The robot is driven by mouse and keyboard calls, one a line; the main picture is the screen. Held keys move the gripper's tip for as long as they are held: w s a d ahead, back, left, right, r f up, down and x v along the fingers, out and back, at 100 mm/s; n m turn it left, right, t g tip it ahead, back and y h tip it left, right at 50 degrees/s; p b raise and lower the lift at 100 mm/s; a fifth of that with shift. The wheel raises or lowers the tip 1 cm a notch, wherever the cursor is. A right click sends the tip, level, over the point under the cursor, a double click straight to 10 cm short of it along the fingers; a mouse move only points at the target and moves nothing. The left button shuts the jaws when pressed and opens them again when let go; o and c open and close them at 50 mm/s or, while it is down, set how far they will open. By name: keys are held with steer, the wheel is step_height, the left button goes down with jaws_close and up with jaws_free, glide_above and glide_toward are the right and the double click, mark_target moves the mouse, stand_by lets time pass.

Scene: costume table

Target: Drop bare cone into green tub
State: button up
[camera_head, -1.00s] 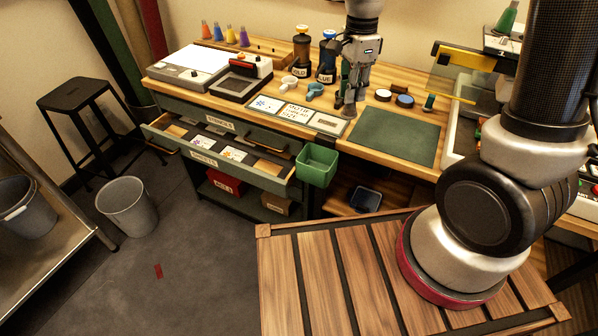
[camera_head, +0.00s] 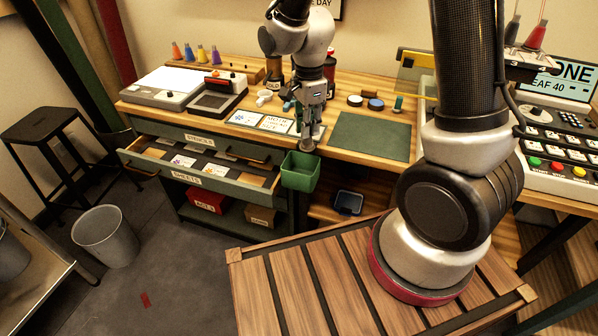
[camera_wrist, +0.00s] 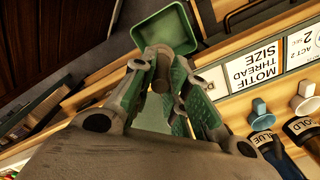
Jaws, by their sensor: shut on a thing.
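The green tub (camera_head: 300,173) hangs at the front edge of the worktable, right of the open drawer. It is also at the top of the wrist view (camera_wrist: 162,28), and the part of its inside that shows looks empty. My gripper (camera_head: 310,138) points down just above the tub's back rim. In the wrist view my gripper (camera_wrist: 163,75) is shut on a small grey-brown piece, the bare cone (camera_wrist: 160,80). Its lower end shows as a dull brown disc in the head view (camera_head: 307,146). The fingers hide most of the cone.
A green mat (camera_head: 370,137) lies right of my gripper, with labelled cards (camera_head: 275,124) to its left. Coloured cones (camera_head: 202,54) stand at the back left. An open drawer (camera_head: 205,170) juts out. A dark blue bin (camera_head: 348,202) sits below, right of the tub.

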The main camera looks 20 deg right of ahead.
steer(key=o, duration=0.8)
step_height(320, 180, up, 12)
stand_by(0.5)
